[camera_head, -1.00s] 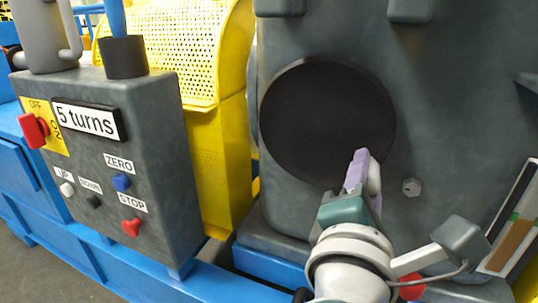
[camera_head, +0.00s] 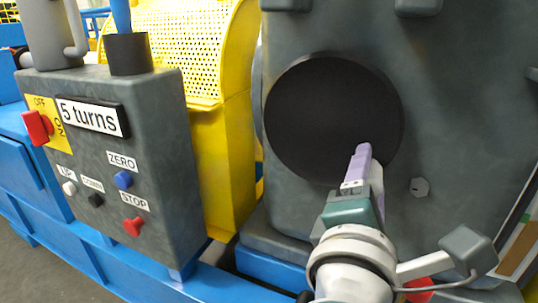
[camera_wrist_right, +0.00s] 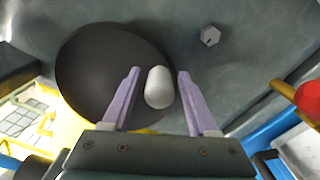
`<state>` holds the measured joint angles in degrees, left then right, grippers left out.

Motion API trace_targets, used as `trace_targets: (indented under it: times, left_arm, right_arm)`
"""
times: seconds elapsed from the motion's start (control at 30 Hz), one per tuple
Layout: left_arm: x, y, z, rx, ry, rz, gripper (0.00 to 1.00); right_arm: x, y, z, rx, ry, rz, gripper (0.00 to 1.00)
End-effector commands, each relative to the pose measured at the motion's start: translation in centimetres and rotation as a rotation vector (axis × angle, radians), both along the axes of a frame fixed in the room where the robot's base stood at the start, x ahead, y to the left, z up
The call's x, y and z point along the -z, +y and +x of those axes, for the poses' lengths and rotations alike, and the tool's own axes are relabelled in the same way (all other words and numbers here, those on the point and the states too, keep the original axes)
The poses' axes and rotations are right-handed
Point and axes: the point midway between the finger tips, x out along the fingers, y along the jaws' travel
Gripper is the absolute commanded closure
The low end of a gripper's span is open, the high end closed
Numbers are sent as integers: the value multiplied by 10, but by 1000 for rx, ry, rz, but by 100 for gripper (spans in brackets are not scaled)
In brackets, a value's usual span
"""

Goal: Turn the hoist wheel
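The wheel shows as a large black disc (camera_head: 333,118) on the grey machine housing; it also shows in the right wrist view (camera_wrist_right: 100,75). A white rounded knob (camera_wrist_right: 159,88) stands in front of the disc's edge in the right wrist view. My right gripper (camera_head: 366,165) is at the disc's lower right edge in the head view. In the right wrist view its two lilac fingers (camera_wrist_right: 158,92) are apart, one on each side of the knob, with gaps visible. Whether the knob joins the disc is unclear. My left gripper is not in view.
A grey control box (camera_head: 150,150) with a "5 turns" display (camera_head: 91,116) and several buttons stands at the left, with a red OFF/ON switch (camera_head: 38,127). A yellow perforated guard (camera_head: 222,150) stands between box and housing. A hex bolt (camera_head: 419,187) sticks out right of the disc.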

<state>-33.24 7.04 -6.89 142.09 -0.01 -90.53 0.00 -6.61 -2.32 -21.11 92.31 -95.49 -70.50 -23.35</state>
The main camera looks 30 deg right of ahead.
Motion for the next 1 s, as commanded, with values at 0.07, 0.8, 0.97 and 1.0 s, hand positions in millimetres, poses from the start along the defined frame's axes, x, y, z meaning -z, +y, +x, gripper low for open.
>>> trace_targets:
  times: [0.07, 0.8, 0.97, 1.0]
  left_arm:
    - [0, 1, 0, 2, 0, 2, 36]
    - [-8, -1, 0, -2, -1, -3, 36]
    - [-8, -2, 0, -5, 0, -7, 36]
    - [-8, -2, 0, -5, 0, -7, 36]
  right_arm:
    - [0, 0, 0, 0, -1, -1, 36]
    - [0, 66, -56, 0, 1, 2, 36]
    - [0, 75, -64, 0, 1, 0, 36]
    - [0, 76, -65, 0, 0, 0, 36]
